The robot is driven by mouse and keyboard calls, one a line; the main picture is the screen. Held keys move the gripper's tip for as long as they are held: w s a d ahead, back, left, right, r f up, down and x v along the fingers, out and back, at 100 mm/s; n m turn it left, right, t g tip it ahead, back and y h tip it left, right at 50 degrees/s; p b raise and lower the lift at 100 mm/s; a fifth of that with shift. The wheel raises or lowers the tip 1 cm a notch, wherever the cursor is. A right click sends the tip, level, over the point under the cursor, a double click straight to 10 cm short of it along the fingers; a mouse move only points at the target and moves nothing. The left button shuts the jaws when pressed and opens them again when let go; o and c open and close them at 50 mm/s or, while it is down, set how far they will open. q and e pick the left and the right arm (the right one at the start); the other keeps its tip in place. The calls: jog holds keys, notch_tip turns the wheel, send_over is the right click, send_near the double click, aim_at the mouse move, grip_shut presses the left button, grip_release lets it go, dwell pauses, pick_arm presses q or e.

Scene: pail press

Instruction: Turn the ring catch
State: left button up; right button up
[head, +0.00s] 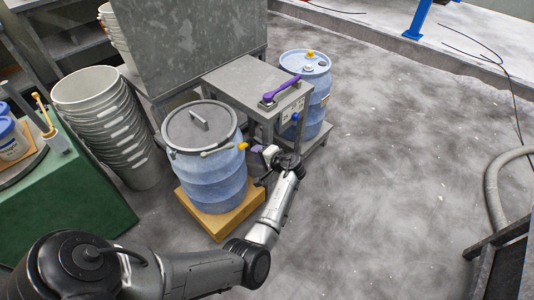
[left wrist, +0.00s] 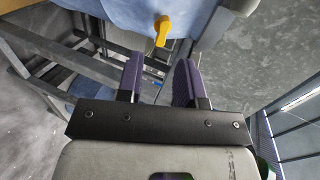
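The ring catch (head: 243,146) is a small yellow lever on the right side of the blue drum's (head: 208,180) rim, below its grey lid (head: 200,124). In the left wrist view the yellow catch (left wrist: 162,31) hangs against the drum's blue wall (left wrist: 120,12), ahead of the fingers. My left gripper (head: 256,151) is just right of the catch in the head view. In the left wrist view its two purple fingers (left wrist: 158,62) are apart, with nothing between them. The catch lies beyond the fingertips, with a visible gap. My right gripper is in neither view.
The drum stands on a yellow wooden block (head: 222,222). A grey metal stand (head: 245,75) with a purple lever (head: 281,89) is close behind my gripper. A second blue drum (head: 315,75) stands beyond it. Stacked white pails (head: 95,100) are left.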

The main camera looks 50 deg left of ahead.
aim_at(245, 147)
pick_arm(q)
jog(key=b+x, duration=0.2)
jog(key=x, duration=0.3)
jog(key=shift+w+a, duration=0.1)
jog(key=shift+a, duration=0.25)
jog(key=shift+w+b+x, duration=0.25)
jog(key=shift+b+x, duration=0.3)
jog(key=shift+x, duration=0.55)
jog(key=shift+s+a+r, duration=0.1)
jog(key=shift+s, duration=0.1)
jog(key=c, duration=0.6)
jog(key=shift+o, duration=0.2)
jog(key=m, duration=1.7)
jog(key=shift+m, duration=0.4)
jog(key=shift+o, duration=1.4)
jog(key=o, duration=0.5)
